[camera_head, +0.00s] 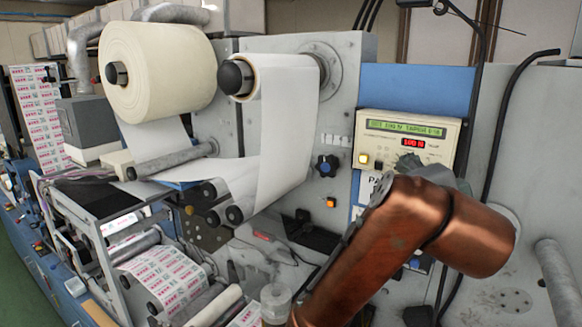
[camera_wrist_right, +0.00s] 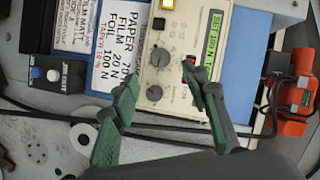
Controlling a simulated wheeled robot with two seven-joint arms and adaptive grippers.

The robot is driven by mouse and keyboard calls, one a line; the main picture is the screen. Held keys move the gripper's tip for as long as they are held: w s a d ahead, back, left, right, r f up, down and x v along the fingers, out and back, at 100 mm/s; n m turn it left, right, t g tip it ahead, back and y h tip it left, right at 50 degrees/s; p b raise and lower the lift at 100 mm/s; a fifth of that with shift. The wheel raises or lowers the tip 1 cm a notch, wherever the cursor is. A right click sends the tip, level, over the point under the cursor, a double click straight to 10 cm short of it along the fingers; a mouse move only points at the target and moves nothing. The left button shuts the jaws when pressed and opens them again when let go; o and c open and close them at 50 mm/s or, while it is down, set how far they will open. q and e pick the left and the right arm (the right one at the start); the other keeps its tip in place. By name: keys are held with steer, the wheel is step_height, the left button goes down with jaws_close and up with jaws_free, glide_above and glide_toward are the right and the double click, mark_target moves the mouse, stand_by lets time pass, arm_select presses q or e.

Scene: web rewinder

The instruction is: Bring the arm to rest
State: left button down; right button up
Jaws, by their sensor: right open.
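My right arm (camera_head: 400,240), copper-coloured, reaches up from the bottom of the head view and bends at the right, in front of the machine. My left gripper is in neither view.
A large paper roll (camera_head: 165,75) and a smaller roll (camera_head: 265,78) with a hanging web are on the left. Printed label web (camera_head: 165,278) runs below. Black cables (camera_head: 492,110) hang at right.

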mark_target(403, 167)
steer(key=x, duration=0.8)
